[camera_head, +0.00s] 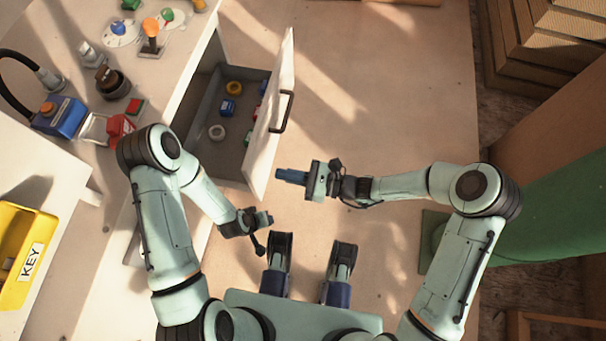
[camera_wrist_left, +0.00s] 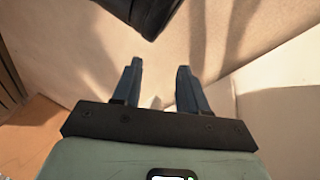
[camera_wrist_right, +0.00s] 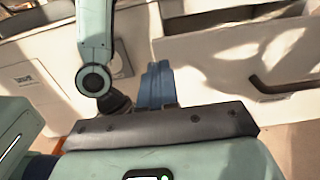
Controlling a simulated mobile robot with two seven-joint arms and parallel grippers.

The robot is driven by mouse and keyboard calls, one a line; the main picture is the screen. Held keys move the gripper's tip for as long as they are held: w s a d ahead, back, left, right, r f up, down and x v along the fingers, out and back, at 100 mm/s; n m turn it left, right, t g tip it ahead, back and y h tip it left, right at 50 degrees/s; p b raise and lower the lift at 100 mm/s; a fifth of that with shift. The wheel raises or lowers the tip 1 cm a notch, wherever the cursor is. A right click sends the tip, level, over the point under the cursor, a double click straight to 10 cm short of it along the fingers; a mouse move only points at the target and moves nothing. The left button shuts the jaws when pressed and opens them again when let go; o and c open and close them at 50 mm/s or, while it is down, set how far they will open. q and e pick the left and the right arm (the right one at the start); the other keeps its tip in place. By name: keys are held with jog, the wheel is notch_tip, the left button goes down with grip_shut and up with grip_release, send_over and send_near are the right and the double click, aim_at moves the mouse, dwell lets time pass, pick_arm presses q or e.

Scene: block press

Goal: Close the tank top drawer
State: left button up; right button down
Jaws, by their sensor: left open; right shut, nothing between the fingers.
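The drawer is pulled open from the white cabinet; its pale front panel (camera_head: 271,118) has a dark handle (camera_head: 283,111). The grey inside (camera_head: 205,95) holds small coloured objects. My right gripper (camera_head: 279,175) is shut and empty, beside the near end of the front panel; I cannot tell if it touches. In the right wrist view its closed fingers (camera_wrist_right: 157,84) point toward the panel (camera_wrist_right: 235,55), with the handle (camera_wrist_right: 276,88) to the right. My left gripper (camera_head: 270,218) is open and empty near the cabinet side; its parted fingers show in the left wrist view (camera_wrist_left: 158,88).
The worktop (camera_head: 60,25) carries a blue box (camera_head: 60,115), a red block (camera_head: 120,128) and several knobs and fittings. A yellow KEY bin (camera_head: 25,255) stands at left. The floor (camera_head: 390,90) right of the drawer is clear. Stacked boards (camera_head: 535,50) lie at upper right.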

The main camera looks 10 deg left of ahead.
aim_at(248, 168)
jog(key=a+b, duration=0.1)
jog(key=a, duration=0.5)
jog(key=shift+f, duration=0.1)
jog(key=shift+w+a, duration=0.1)
jog(key=shift+a, duration=0.4)
pick_arm(q)
jog(key=s+f, duration=0.1)
jog(key=f, duration=0.1)
jog(key=shift+s+a+f+g, duration=0.3)
jog(key=shift+s+a+f, duration=0.05)
jog(key=shift+s, duration=0.05)
jog(key=shift+w, duration=0.1)
pick_arm(e)
jog(key=shift+a, duration=0.15)
